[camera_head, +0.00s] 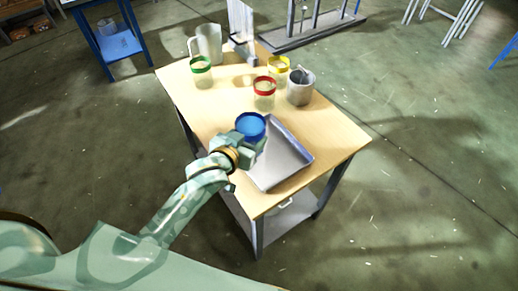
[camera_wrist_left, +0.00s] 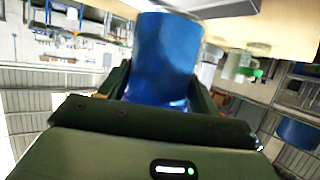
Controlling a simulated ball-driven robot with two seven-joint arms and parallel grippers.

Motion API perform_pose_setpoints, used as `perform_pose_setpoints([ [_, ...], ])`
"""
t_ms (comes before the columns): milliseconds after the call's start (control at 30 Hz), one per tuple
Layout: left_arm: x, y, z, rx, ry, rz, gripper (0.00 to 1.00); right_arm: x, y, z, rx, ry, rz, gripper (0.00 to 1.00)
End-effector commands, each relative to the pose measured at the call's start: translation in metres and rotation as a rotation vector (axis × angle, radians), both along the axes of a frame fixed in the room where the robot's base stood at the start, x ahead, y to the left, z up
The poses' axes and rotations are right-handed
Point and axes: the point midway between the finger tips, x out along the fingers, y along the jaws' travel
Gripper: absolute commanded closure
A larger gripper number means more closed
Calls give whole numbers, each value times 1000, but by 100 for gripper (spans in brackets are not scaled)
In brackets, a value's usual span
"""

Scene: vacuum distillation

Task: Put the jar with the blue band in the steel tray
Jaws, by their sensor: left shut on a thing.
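The jar with the blue band (camera_head: 250,125) is in my left gripper (camera_head: 250,142), over the left edge of the steel tray. In the left wrist view the blue jar (camera_wrist_left: 167,55) fills the space between the two dark fingers of my left gripper (camera_wrist_left: 163,85), which are shut on it. The steel tray (camera_head: 290,172) lies on the front part of the wooden table, and its visible floor is empty. My gripper and the jar hide its left corner. I cannot tell how high the jar is above the tray. My right gripper is not in view.
On the table (camera_head: 228,115) stand a green-banded jar (camera_head: 201,72), a red-banded jar (camera_head: 264,94), a yellow-banded jar (camera_head: 278,68), a steel mug (camera_head: 301,87) and a clear pitcher (camera_head: 208,44) at the back. The table's right front area is clear.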

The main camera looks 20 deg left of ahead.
Motion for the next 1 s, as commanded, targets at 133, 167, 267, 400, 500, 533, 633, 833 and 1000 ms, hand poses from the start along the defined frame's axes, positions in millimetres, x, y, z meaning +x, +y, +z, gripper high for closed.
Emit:
perform_pose_setpoints([
  [133,18,-10,-28,-1,0,0,85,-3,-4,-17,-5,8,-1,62],
  [167,20,-11,-30,-1,0,0,85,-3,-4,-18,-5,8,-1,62],
  [267,24,-13,-35,-1,0,0,85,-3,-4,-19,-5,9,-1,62],
  [400,30,-17,-43,-1,-2,0,85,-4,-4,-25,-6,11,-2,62],
  [500,31,-18,-62,1,3,0,85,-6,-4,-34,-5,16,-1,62],
  [533,31,-18,-67,1,3,0,85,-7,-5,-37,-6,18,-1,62],
  [633,31,-17,-77,1,1,0,85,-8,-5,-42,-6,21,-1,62],
  [833,31,-17,-73,0,-1,0,85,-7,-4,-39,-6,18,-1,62],
  [1000,30,-17,-77,0,2,0,29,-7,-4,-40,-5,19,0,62],
])
